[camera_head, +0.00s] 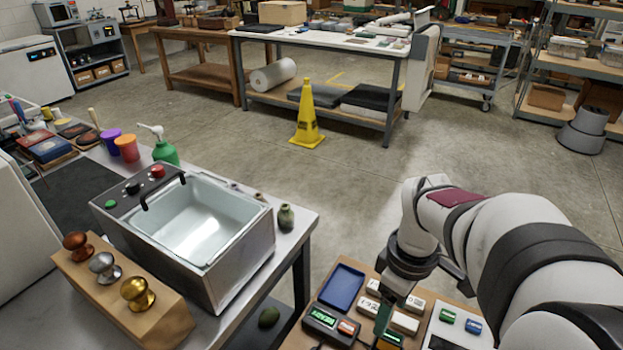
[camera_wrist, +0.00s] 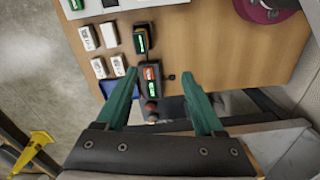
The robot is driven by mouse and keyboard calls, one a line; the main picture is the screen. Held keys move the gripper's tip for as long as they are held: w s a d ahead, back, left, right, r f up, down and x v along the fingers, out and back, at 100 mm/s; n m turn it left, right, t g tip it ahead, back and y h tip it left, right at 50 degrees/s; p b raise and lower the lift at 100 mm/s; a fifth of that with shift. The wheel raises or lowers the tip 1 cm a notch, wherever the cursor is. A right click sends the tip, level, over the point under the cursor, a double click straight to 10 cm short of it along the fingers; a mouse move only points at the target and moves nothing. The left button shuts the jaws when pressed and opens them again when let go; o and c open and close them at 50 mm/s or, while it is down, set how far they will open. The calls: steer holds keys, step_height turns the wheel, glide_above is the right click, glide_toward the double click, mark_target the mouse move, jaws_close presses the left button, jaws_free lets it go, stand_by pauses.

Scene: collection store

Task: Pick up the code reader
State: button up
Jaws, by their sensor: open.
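Two dark devices with lit green displays lie on the wooden tabletop; I cannot tell for sure which is the code reader. One, with an orange part beside its display (camera_head: 322,320), shows in the wrist view (camera_wrist: 151,80) between my fingertips in the picture. The other, with yellowish edges (camera_wrist: 142,38), lies beyond the fingertips and is partly visible in the head view (camera_head: 391,338). My gripper (camera_wrist: 160,74) is open with nothing held between its green fingers. In the head view, my gripper (camera_head: 384,318) is partly hidden by my arm.
Several white labelled boxes (camera_wrist: 100,67) and a blue tray (camera_head: 342,286) lie close to the devices. A pale tray (camera_head: 452,338) with small green and blue items is at right. A round maroon object (camera_wrist: 263,10) is at the wrist view's top right. A sink bench stands left.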

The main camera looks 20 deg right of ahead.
mark_target(392, 336)
steer(key=d+f, duration=0.1)
steer(key=f, duration=0.4)
steer(key=w+d+f+n, duration=0.1)
steer(key=f, duration=0.5)
steer(key=d+f+n, duration=0.1)
steer(key=f, duration=0.5)
steer(key=shift+w+d, duration=0.3)
steer(key=shift+w, duration=0.1)
jaws_close()
